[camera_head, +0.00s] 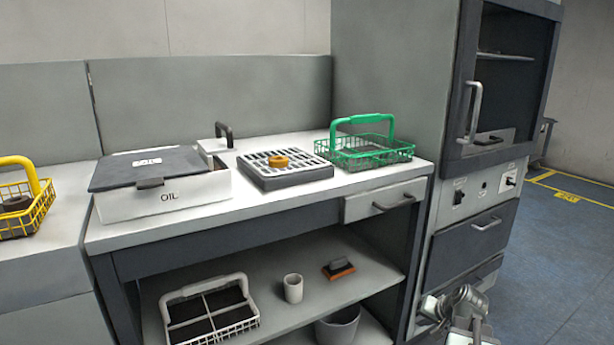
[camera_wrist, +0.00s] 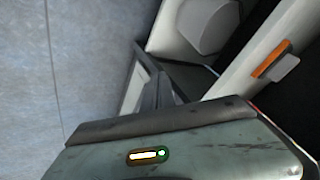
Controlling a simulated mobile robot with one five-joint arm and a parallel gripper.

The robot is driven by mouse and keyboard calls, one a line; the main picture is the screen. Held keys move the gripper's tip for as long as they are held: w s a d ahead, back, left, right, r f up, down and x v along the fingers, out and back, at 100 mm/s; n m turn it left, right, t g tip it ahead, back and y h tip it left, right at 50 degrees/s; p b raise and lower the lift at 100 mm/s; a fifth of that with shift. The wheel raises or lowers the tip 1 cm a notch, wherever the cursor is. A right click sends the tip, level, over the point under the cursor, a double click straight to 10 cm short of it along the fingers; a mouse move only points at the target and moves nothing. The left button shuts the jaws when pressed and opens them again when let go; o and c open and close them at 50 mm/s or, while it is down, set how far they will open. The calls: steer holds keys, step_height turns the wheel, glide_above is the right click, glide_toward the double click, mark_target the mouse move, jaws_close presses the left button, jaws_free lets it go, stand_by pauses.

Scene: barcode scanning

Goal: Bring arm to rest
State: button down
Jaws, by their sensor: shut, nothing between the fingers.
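My arm (camera_head: 465,312) shows in the head view at the bottom right, folded low in front of the grey cabinet. Its end, my gripper (camera_head: 432,307), is small there and turned toward the left, near the right end of the bench. It is shut and holds nothing. The fingertips are too small to make out in the head view. In the wrist view, a worn grey-green panel (camera_wrist: 200,145) with a small lit indicator fills the bottom. I cannot tell whether it is part of my own body.
The bench bears an oil box (camera_head: 165,185), a grated tray (camera_head: 285,170) with a brown ring (camera_head: 278,161), and a green basket (camera_head: 365,155). The shelf below holds a white basket (camera_head: 210,310), a cup (camera_head: 293,288) and an orange-based brush (camera_head: 338,268). Floor (camera_head: 560,250) at right is clear.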

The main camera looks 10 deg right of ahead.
steer(key=w+a+r+n+g+y+p, duration=0.1)
steer(key=w+a+r+n+p, duration=0.15)
steer(key=a, duration=1.05)
steer(key=w+a+r+n+g+y+p, duration=0.1)
steer(key=w+a+n+g+p, duration=0.15)
steer(key=a, duration=1.05)
steer(key=s+a+n+g+h+p, duration=0.15)
steer(key=s+a+n, duration=0.3)
steer(key=a, duration=0.75)
step_height(320, 180, up, 38)
steer(key=s+d+m+g+p, duration=0.1)
steer(key=s+d+g+p, duration=0.1)
steer(key=p, duration=3.5)
steer(key=shift+s+d+f+h+p, duration=0.15)
steer(key=shift+s+f+h+p, duration=0.05)
steer(key=shift+s+h+p, duration=0.2)
steer(key=shift+f, duration=0.1)
steer(key=shift+d, duration=0.1)
